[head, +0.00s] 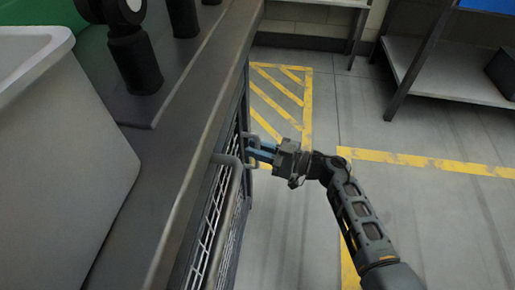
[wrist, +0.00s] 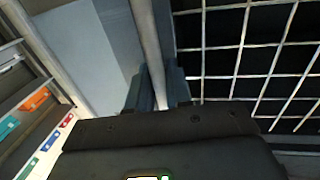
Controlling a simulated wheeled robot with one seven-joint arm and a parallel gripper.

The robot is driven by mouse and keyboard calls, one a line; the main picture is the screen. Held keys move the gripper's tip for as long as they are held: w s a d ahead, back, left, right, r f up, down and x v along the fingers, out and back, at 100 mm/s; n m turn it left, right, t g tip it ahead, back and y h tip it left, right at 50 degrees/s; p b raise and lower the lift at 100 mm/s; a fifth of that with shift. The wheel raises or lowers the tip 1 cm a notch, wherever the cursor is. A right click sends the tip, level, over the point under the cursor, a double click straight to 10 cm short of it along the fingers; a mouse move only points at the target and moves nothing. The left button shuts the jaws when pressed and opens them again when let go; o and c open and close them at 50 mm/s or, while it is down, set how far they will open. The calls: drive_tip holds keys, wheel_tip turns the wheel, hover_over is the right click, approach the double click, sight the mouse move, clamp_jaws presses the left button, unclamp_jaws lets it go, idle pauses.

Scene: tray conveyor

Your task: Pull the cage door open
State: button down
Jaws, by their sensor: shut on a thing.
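The cage door (head: 212,222) is a wire-mesh panel under the counter at the left of the head view. In the wrist view its mesh (wrist: 238,60) fills the right side, with darkness behind it. The grey bar handle (head: 226,160) stands out from the door. It also shows in the wrist view (wrist: 147,38), running down between the fingers. My gripper (head: 257,151) reaches the handle from the right and is shut on it; the wrist view shows its fingertips (wrist: 158,88) on either side of the bar. How far the door stands open is hard to tell.
A grey counter (head: 188,130) overhangs the door and carries a white bin (head: 62,160). Yellow-striped floor (head: 283,95) lies beyond my gripper. A shelf rack (head: 440,75) stands at the back right. The floor on the right is clear.

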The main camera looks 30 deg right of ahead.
idle(0.5)
drive_tip(key=s+a+p, duration=0.3)
drive_tip(key=s+a, duration=0.7)
drive_tip(key=s, duration=0.4)
drive_tip(key=s+a+p, duration=0.3)
drive_tip(key=s+a, duration=0.8)
drive_tip(key=s, duration=0.4)
drive_tip(key=s+a+p, duration=0.3)
drive_tip(key=s+a, duration=0.8)
drive_tip(key=s, duration=0.4)
drive_tip(key=c, duration=1.2)
unclamp_jaws()
drive_tip(key=p+v, duration=0.1)
drive_tip(key=v, duration=0.6)
drive_tip(key=shift+s+d, duration=0.25)
drive_tip(key=shift+s, duration=0.05)
